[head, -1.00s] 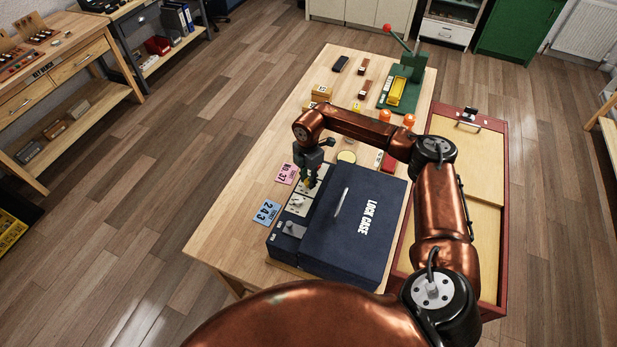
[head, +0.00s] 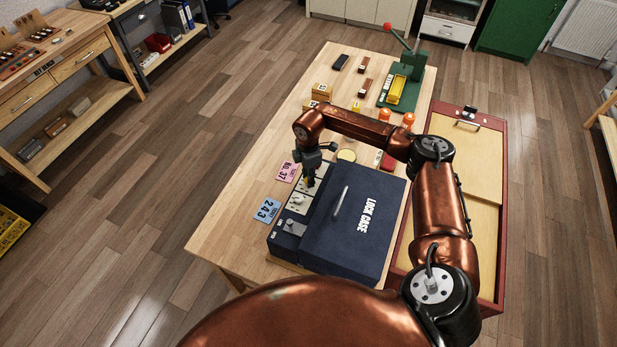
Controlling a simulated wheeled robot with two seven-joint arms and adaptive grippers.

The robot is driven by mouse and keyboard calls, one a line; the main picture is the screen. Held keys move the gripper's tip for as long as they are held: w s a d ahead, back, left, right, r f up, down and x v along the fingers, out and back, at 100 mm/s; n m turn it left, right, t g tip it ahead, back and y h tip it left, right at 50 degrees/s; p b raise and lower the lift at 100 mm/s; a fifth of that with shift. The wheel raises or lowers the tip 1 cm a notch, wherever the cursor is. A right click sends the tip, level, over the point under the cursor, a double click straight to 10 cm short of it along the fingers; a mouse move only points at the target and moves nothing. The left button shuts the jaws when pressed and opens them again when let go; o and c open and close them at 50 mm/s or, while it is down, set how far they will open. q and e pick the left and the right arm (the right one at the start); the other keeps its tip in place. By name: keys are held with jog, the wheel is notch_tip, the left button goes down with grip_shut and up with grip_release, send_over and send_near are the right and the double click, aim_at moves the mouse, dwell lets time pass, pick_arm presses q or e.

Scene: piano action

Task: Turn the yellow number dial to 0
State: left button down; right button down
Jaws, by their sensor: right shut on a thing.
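The dark blue lock case (head: 340,255) lies on the wooden table, with a light control strip (head: 290,216) along its left side. My right gripper (head: 310,184) points down at the far end of that strip. It is shut on the yellow number dial (head: 310,182), of which only a small yellow bit shows between the fingers. The number on the dial is too small and too covered to read. My left gripper is not in view.
A pink card (head: 286,171) and a blue card (head: 265,210) lie left of the case. A red-framed tray (head: 503,200) is at the right. A green press (head: 408,80), orange knobs and small blocks stand farther back. The table's left front is clear.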

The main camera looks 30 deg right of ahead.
jog(key=shift+w+r, duration=0.15)
jog(key=c, duration=2)
grip_release()
jog(key=o, duration=0.4)
notch_tip(320, 180, up, 12)
jog(key=shift+f, duration=0.1)
